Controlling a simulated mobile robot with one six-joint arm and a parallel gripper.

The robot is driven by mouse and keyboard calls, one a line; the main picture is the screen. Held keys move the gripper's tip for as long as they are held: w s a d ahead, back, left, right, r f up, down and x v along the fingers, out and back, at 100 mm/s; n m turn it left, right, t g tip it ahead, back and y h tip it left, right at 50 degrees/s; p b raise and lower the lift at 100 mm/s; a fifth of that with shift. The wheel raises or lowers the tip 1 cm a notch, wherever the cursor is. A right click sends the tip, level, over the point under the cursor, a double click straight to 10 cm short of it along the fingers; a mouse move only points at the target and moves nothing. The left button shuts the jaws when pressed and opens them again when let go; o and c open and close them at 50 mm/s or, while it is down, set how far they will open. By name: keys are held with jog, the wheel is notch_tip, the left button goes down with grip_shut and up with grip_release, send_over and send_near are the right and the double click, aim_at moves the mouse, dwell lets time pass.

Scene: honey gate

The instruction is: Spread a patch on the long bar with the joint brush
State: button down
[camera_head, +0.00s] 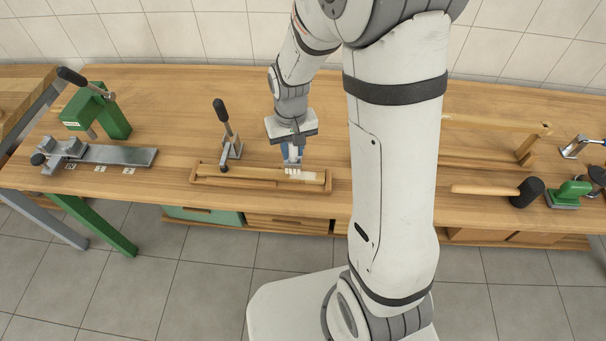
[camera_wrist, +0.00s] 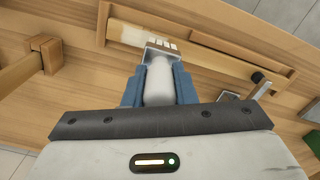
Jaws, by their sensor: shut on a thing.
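My gripper (camera_head: 292,150) is shut on the joint brush (camera_wrist: 158,78), its blue fingers either side of the pale handle; the gripper also shows in the wrist view (camera_wrist: 158,92). The brush head, with pale bristles, points at a wooden bar (camera_head: 240,173) lying in a low wooden cradle (camera_head: 262,184). The bar also shows in the wrist view (camera_wrist: 215,65). A whitish patch (camera_wrist: 127,33) covers part of the bar beside the bristles. The bristles are at or just above the bar; I cannot tell if they touch.
A black-handled toggle clamp (camera_head: 228,140) stands behind the cradle. A green press (camera_head: 98,110) and metal fixture (camera_head: 100,154) are at left. At right are a raised wooden beam (camera_head: 495,123), a mallet (camera_head: 525,192) and a green tool (camera_head: 570,194). My arm hides the middle bench.

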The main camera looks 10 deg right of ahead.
notch_tip(320, 180, up, 5)
jog(key=p, duration=0.3)
jog(key=shift+r+p, duration=0.1)
jog(key=shift+p, duration=0.25)
dwell(0.3)
